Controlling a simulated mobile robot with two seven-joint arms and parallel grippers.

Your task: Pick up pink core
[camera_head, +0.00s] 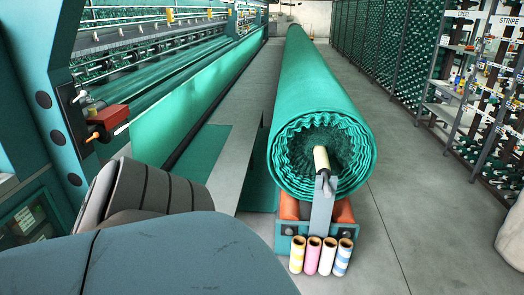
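The pink core (312,256) is a short upright tube with an open top. It stands in a close row of cores at the front of the roll stand, between a yellow-striped core (297,256) on its left and a plain cream core (327,258) on its right. A blue-striped core (343,259) is at the right end of the row. Neither of my grippers shows in the head view. Large grey and blue-grey rounded parts, seemingly my own arm, fill the lower left.
A long roll of green netting (318,85) lies on the stand (262,237) behind the cores, a cream core end (321,158) protruding from it. A teal machine (45,100) stands left, and shelving (446,115) right.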

